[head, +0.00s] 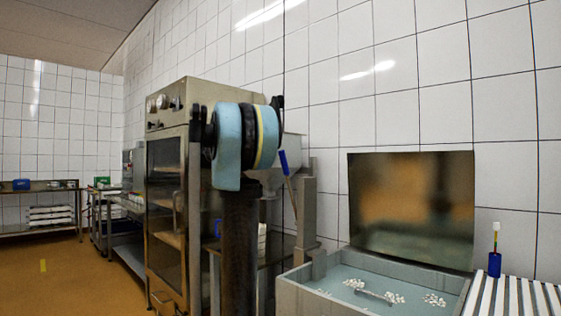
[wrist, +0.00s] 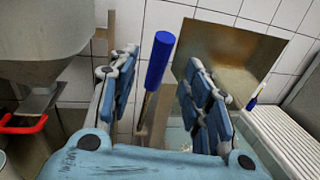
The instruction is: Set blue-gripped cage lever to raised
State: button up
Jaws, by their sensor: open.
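The cage lever has a blue grip (head: 284,162) on a thin metal rod. In the head view it stands steeply beside a grey post, its top leaning a little left. In the wrist view the blue grip (wrist: 158,60) shows between the two fingers of my gripper (wrist: 161,80), with space on both sides. My gripper is open and empty; whether the grip is level with the fingertips or beyond them is unclear. My arm hides the gripper in the head view.
A grey hopper (wrist: 50,35) with a red handle (wrist: 24,126) is left of my gripper. A shallow basin (head: 350,279) with white curds and an upright metal panel (head: 410,208) stand to the right. A glass-fronted cabinet (head: 166,190) stands left of my arm.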

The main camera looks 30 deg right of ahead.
jog(key=d, duration=0.3)
jog(key=w+d, duration=0.1)
jog(key=d, duration=0.4)
jog(key=shift+w+d, duration=0.2)
jog(key=shift+d, duration=0.2)
jog(key=shift+c, duration=0.6)
grip_shut()
